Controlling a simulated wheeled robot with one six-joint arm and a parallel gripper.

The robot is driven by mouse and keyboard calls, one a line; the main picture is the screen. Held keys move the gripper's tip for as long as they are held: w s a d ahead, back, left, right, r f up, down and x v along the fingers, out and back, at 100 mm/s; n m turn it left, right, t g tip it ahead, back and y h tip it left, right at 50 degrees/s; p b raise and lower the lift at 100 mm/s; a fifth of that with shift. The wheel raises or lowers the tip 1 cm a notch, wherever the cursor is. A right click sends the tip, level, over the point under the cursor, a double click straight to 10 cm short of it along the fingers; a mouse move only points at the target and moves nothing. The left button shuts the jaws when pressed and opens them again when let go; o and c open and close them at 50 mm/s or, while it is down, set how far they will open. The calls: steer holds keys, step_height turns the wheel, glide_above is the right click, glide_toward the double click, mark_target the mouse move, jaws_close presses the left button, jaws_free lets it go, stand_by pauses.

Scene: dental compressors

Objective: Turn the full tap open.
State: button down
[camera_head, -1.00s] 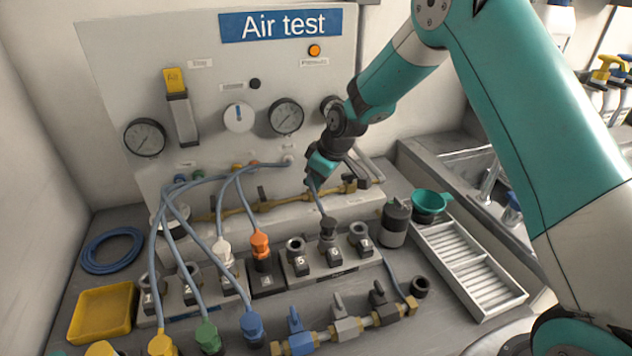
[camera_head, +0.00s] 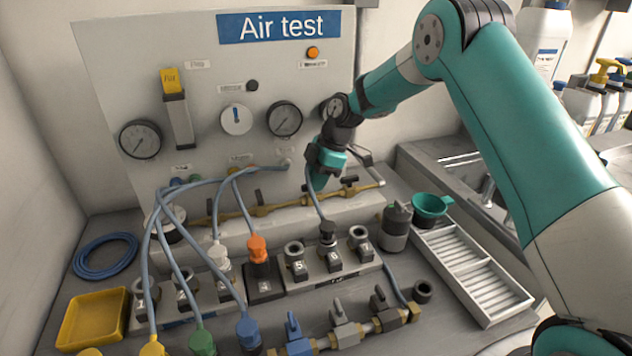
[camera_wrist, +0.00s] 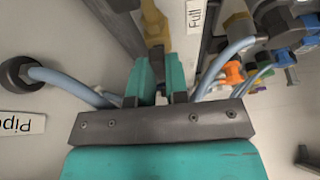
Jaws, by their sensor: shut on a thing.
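My gripper (camera_head: 318,187) is down at the brass pipe (camera_head: 285,207) along the foot of the panel. In the wrist view its two teal fingers (camera_wrist: 162,86) are close together, shut at the brass tap (camera_wrist: 154,24) beside the "Full" label (camera_wrist: 195,14). In the head view the gripper covers this part of the pipe.
A blue-grey hose (camera_wrist: 70,84) runs close by the fingers. Another black-handled tap (camera_head: 258,197) is left of my gripper. Numbered sockets, coloured plugs and hoses crowd the bench in front. A teal funnel (camera_head: 431,205) stands to the right.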

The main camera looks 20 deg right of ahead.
steer(key=shift+n, duration=0.3)
steer(key=c, duration=1.1)
jaws_free()
steer(key=p+v, duration=0.1)
steer(key=v, duration=1.6)
steer(key=shift+w+d+r+p, duration=0.15)
steer(key=shift+w+d+p, duration=0.05)
steer(key=shift+p, duration=0.2)
